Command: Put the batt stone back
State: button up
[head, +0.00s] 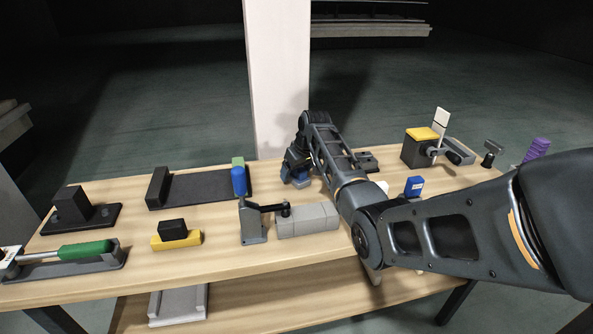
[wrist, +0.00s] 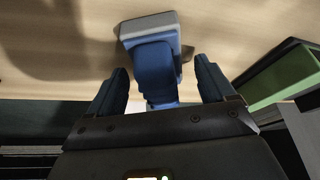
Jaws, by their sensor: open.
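My gripper (head: 298,172) is low over the far middle of the wooden bench. In the wrist view its two dark blue fingers (wrist: 161,66) are open, one on each side of a blue grip on a pale grey block (wrist: 150,24). This piece appears to be the batt stone, though I cannot be sure. The block is beyond the fingertips, by the bench top. Gaps show between the fingers and the blue grip. In the head view my gripper and arm hide most of this piece.
Left of my gripper is a black tray (head: 205,189) with a green block (head: 238,162) and a blue cylinder (head: 239,181) at its right end. A grey clamp with blocks (head: 308,220) stands in front. A yellow-topped box (head: 420,147) is at right.

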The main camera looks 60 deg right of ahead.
jog(key=shift+r, duration=0.15)
dwell(0.4)
jog(key=shift+p+v, duration=1.3)
jog(key=shift+p, duration=0.35)
jog(key=shift+s, duration=0.1)
jog(key=shift+v, duration=2.5)
jog(key=v, duration=0.8)
jog(key=shift+b, duration=0.45)
